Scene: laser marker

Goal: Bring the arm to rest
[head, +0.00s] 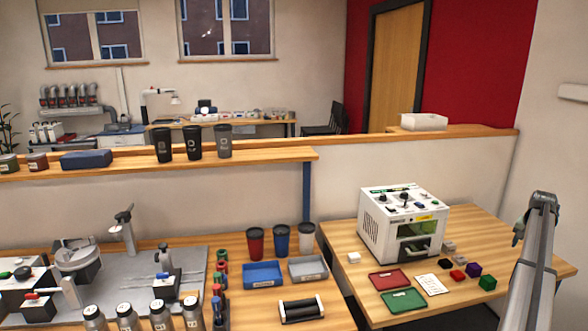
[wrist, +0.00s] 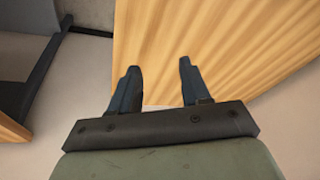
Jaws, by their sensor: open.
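My gripper (wrist: 159,66) is open in the wrist view, with its two dark fingers apart. Nothing is between the fingers. Beyond them lies the bare wooden surface of a table (wrist: 220,35). In the head view my arm rises at the right edge, bent at the top, beside the right-hand table (head: 470,310). The fingers cannot be made out clearly there.
On the right-hand table stand a white laser marker (head: 385,240), a red tray (head: 389,280), a green tray (head: 403,300), a white card (head: 431,285) and several small cubes, including a green cube (head: 487,283). The left bench holds cups, bins and bottles.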

